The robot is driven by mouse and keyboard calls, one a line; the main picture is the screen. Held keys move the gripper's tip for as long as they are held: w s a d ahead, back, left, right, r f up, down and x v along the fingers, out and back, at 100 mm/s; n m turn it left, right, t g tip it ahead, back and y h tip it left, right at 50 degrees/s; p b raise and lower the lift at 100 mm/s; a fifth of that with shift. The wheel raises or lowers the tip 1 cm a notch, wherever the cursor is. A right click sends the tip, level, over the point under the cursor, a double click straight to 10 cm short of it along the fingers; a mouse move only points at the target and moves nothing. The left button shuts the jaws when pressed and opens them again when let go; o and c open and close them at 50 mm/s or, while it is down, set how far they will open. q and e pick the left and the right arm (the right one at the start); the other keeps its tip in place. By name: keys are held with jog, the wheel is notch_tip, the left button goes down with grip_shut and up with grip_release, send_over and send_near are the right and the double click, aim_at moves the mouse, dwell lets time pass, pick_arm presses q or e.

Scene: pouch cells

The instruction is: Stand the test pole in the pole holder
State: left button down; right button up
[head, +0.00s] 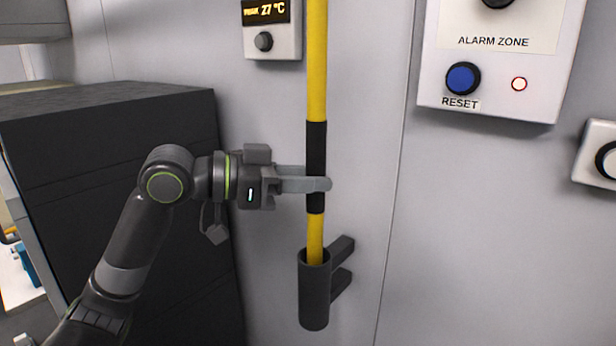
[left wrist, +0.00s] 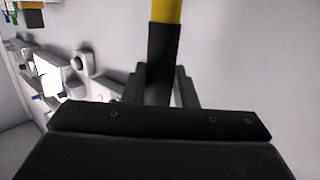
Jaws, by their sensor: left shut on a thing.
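The test pole (head: 316,75) is yellow with a black grip section and stands upright in the head view. My left gripper (head: 318,185) is shut on the pole's black section. The pole's lower end goes down into the mouth of the pole holder (head: 314,295), a dark tube on a bracket at the wall. How deep the end sits is hidden inside the tube. In the left wrist view the pole (left wrist: 163,60) rises between my fingers, with its yellow part above the black. My right gripper is not in view.
A dark cabinet (head: 110,180) stands at the left, close to my left arm. A temperature display (head: 272,25) and an alarm panel (head: 500,60) with a blue reset button are on the wall. A white box (head: 598,150) is at the right edge. The wall right of the holder is clear.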

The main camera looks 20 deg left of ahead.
pick_arm(q)
jog(key=c, duration=1.1)
grip_release()
jog(key=shift+b+v, duration=7.4)
jog(key=shift+v, duration=1.3)
